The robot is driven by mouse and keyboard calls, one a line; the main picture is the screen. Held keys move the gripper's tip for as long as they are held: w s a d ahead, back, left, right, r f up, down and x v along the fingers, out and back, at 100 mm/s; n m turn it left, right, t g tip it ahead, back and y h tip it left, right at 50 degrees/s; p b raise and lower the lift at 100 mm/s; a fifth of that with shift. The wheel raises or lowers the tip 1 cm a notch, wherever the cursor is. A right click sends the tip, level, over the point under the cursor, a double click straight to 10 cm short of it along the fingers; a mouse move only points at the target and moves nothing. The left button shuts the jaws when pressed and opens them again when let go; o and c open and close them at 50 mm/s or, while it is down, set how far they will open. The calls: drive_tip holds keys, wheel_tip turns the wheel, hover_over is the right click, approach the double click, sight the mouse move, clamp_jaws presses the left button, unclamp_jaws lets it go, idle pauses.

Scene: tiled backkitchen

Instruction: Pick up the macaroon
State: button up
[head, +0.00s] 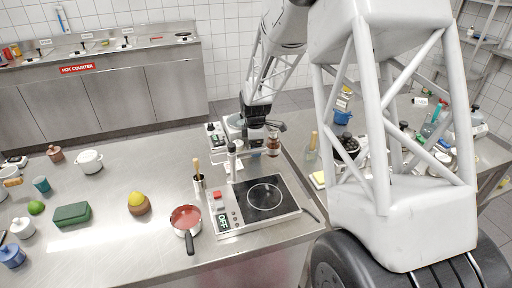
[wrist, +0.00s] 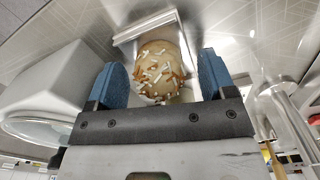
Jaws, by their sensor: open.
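The macaroon (wrist: 158,72) shows in the wrist view as a round beige piece with white and orange-brown sprinkles. It lies between the two blue finger pads of my gripper (wrist: 160,82), with its lower edge hidden behind the dark gripper body. My gripper is open, and I cannot tell whether either pad touches the macaroon. A pale metal, box-like piece (wrist: 146,30) stands right behind the macaroon. In the head view my gripper (head: 258,134) is low over the far edge of the steel counter (head: 110,170); I cannot make out the macaroon there.
A hot plate (head: 265,196), a red-filled pan (head: 185,218) and a utensil holder (head: 199,184) are nearer. In the wrist view a white appliance (wrist: 45,85) is at left. The counter's left middle has free room.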

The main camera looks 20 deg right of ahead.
idle(0.5)
drive_tip(key=c, duration=1)
drive_tip(key=shift+r, duration=0.1)
drive_tip(key=shift+r, duration=4.9)
